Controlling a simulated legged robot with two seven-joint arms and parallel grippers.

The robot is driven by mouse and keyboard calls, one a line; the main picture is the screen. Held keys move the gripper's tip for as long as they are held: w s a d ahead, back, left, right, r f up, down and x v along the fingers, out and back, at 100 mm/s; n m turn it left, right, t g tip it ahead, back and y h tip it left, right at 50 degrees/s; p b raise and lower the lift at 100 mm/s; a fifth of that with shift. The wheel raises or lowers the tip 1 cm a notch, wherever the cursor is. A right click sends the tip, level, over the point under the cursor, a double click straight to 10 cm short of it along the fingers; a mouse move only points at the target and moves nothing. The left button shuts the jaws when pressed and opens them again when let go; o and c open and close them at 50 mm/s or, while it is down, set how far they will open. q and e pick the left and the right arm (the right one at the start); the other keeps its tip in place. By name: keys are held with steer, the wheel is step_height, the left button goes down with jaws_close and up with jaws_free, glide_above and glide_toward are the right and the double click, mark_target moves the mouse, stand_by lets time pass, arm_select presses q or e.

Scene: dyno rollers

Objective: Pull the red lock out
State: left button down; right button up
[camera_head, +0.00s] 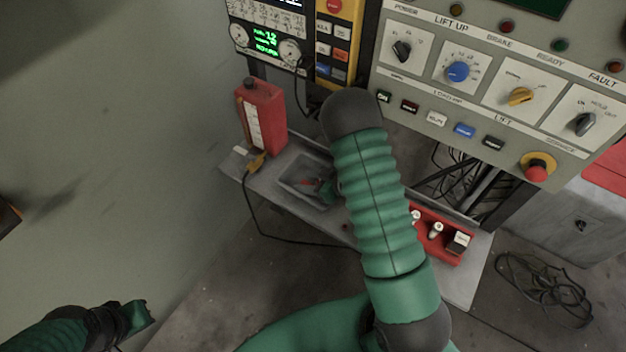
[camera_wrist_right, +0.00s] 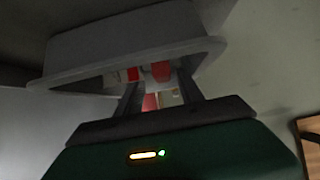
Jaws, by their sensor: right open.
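A small red piece (camera_wrist_right: 161,71), which looks like the red lock, shows in the right wrist view inside the opening of a grey rimmed tray (camera_wrist_right: 85,50). My right gripper (camera_wrist_right: 160,92) is open, its two dark fingers reaching into that opening on either side of red parts. I cannot tell whether they touch. In the head view my right gripper (camera_head: 326,188) is partly hidden by my arm, at the grey tray (camera_head: 292,180) in the shelf. My left gripper (camera_head: 138,315) is at the lower left, away from the shelf; its fingers are unclear.
The grey shelf (camera_head: 250,180) carries a red canister (camera_head: 262,118) at left and a red holder (camera_head: 425,248) with white-topped parts at right. A control panel (camera_head: 480,85) rises behind. A black cable (camera_head: 252,215) hangs at the shelf's front. The left floor is clear.

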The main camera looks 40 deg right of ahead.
steer(key=p+v, duration=0.2)
steer(key=v, duration=1.4)
steer(key=shift+s+r, duration=0.2)
steer(key=shift+r, duration=0.1)
